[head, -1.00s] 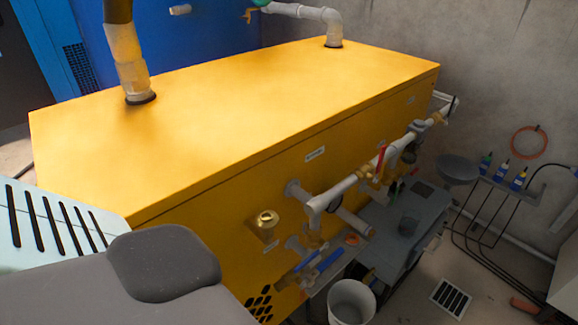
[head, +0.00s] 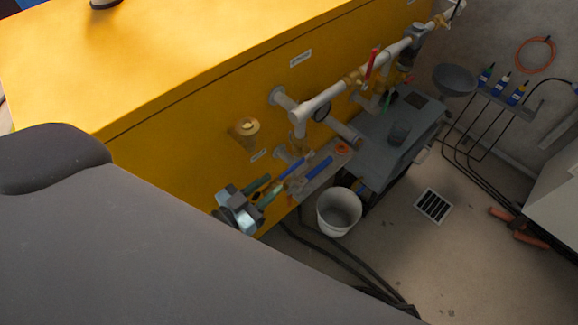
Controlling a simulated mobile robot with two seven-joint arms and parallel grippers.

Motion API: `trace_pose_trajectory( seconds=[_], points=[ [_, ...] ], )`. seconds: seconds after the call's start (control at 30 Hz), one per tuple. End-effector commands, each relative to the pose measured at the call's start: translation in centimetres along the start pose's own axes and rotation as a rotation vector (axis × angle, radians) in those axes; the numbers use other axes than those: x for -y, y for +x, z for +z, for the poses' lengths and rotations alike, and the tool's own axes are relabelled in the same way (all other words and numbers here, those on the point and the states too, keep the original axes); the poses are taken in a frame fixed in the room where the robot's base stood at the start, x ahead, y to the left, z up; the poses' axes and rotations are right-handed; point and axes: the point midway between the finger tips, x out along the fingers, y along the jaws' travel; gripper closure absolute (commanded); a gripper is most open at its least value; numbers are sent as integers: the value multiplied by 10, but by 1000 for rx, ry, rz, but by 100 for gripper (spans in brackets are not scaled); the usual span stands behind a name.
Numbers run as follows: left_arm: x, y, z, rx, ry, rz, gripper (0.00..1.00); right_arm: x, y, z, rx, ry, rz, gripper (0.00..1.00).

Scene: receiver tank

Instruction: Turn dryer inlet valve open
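The large yellow dryer cabinet (head: 200,100) fills the upper left of the head view. On its front, a white pipe (head: 335,92) carries a valve with a red lever (head: 371,64), which stands up across the pipe. Lower down are two blue handles, one nearer (head: 292,173) and one to its right (head: 319,168). No readable label shows which valve is the dryer inlet. My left gripper (head: 265,190) is by the cabinet's lower front, its greenish fingers apart and pointing towards the nearer blue handle. I cannot tell whether it touches. My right gripper is not in view.
A white bucket (head: 339,212) stands on the floor below the valves. A grey unit (head: 395,135) stands right of the pipework. Black hoses (head: 335,255) run along the floor. A floor grate (head: 433,206) and open floor lie to the right.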

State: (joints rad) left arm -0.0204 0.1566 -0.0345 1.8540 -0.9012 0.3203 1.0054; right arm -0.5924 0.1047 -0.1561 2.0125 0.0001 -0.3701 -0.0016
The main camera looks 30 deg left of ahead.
Motion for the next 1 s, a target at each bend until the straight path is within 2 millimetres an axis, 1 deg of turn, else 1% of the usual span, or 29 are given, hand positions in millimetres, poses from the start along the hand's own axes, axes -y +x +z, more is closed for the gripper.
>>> trace_pose_trajectory(
  seconds=[0.07, 0.17, 0.4, 0.6, 0.77, 1.0],
  points=[
    [0, 3, 0, 0, 0, -1, 71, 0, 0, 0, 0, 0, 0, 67],
    [0, 13, -1, -1, -1, -2, 71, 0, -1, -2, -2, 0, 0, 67],
    [0, 49, -1, -2, 0, -2, 71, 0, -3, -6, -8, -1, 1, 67],
    [0, 71, 0, 0, -1, -3, 71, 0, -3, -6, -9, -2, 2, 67],
    [0, 77, 1, 2, -2, -3, 71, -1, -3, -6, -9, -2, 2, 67],
    [0, 77, 1, 2, -2, -2, 71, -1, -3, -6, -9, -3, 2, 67]
  ],
)
